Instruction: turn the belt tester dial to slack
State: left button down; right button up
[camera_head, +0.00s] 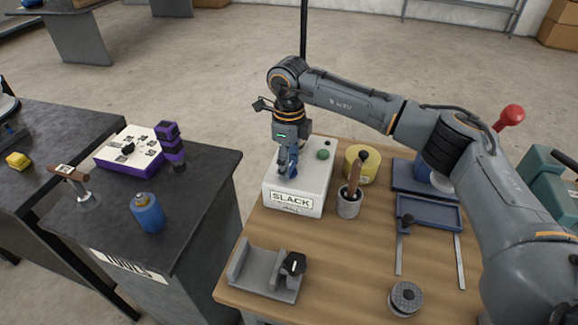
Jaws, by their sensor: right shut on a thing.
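The white box with the SLACK label (292,200), which looks like the belt tester, stands at the left back of the wooden table. My right gripper (287,174) points down onto its top from above. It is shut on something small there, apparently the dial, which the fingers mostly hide. I cannot read which way the dial points. A green button (323,154) sits on the box's top, right of the gripper. My left gripper is not in view.
A cup with a brown-handled tool (348,205) and a yellow tin (361,164) stand close right of the box. A grey vise-like fixture (264,276) is in front. Blue trays (428,212) lie right. The dark bench (190,215) holds a purple-and-white dial box (130,150) and blue bottle (148,214).

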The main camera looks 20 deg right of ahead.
jog(key=shift+n, duration=0.6)
jog(key=o, duration=1.2)
jog(key=shift+c, duration=0.2)
jog(key=shift+r, duration=0.1)
notch_tip(320, 180, up, 12)
